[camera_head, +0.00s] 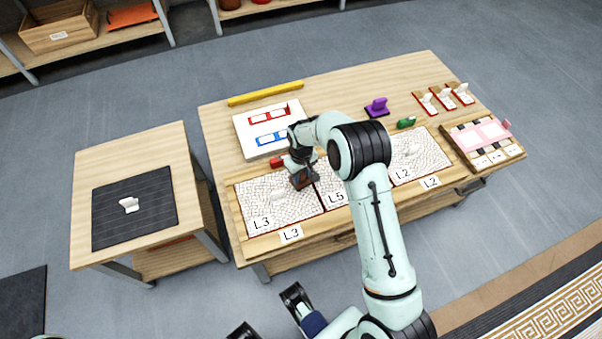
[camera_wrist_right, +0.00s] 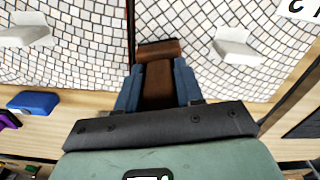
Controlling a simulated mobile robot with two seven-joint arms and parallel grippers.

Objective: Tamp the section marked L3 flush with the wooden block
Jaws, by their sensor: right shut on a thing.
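The section marked L3 (camera_head: 255,203) is a pale cracked-tile mosaic panel at the left of the long table; it also shows on the right in the wrist view (camera_wrist_right: 270,75). A white raised piece (camera_head: 277,195) sits on it, also in the wrist view (camera_wrist_right: 236,45). My right gripper (camera_head: 301,172) is shut on the brown wooden block (camera_wrist_right: 158,75), which shows below it in the head view (camera_head: 300,181). The block is over L3's right edge, close to the dark divider with L5. I cannot tell if it touches the tiles.
Panels L5 (camera_head: 335,194) and L2 (camera_head: 418,153) adjoin; my arm hides part of L5, which bears another white piece (camera_wrist_right: 28,32). A white tray (camera_head: 262,117), a yellow bar (camera_head: 265,93) and a purple tool (camera_head: 377,106) lie behind. A side table (camera_head: 130,165) stands left.

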